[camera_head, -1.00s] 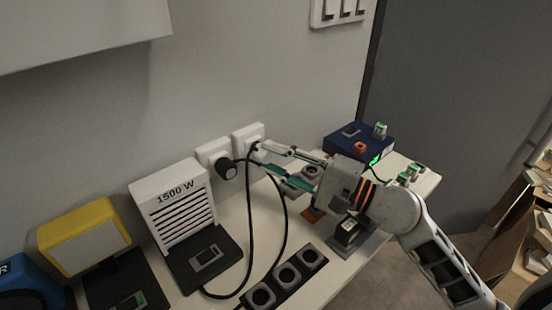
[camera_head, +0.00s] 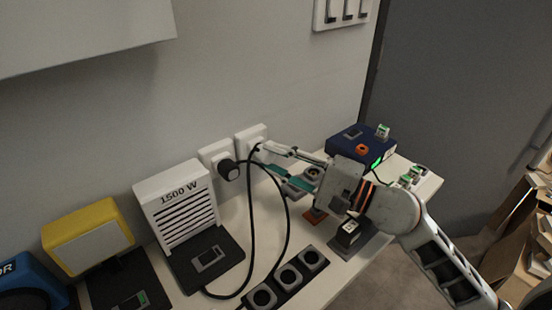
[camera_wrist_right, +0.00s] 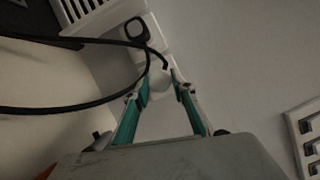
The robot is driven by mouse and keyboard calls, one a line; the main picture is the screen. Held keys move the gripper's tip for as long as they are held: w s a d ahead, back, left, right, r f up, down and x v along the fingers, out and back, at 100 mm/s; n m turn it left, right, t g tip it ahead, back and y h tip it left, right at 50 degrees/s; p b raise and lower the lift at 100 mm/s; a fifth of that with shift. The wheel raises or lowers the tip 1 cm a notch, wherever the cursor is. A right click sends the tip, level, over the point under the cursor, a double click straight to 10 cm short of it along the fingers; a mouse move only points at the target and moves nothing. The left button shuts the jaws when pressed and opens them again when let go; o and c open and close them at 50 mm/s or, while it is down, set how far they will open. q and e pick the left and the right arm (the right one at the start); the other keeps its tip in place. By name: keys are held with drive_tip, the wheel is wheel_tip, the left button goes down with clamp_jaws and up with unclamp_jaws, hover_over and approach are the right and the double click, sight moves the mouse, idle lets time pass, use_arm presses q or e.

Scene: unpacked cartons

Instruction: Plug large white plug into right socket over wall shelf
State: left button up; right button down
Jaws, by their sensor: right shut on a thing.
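The right socket (camera_head: 248,134) is a white square plate on the wall, beside the left socket (camera_head: 212,152), which holds a black plug (camera_head: 229,170). My right gripper (camera_head: 262,156) reaches in from the right, with its fingertips in front of the right socket. In the right wrist view, its teal fingers (camera_wrist_right: 160,78) are shut on the white plug (camera_wrist_right: 157,76), which lies close to the socket face. Most of the plug is hidden by the fingers in the head view. I cannot tell whether its pins are seated. My left gripper is not in view.
A white 1500 W heater (camera_head: 177,208), a yellow lamp (camera_head: 88,238) and a black socket strip (camera_head: 287,279) stand on the shelf. Black cables (camera_head: 249,215) hang below the sockets. A blue box (camera_head: 345,148) stands behind my right gripper. Wall switches (camera_head: 341,12) are above.

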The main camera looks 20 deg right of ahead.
drive_tip(key=shift+w+a, duration=0.1)
drive_tip(key=shift+w, duration=0.15)
idle(0.3)
drive_tip(key=c, duration=1.6)
unclamp_jaws()
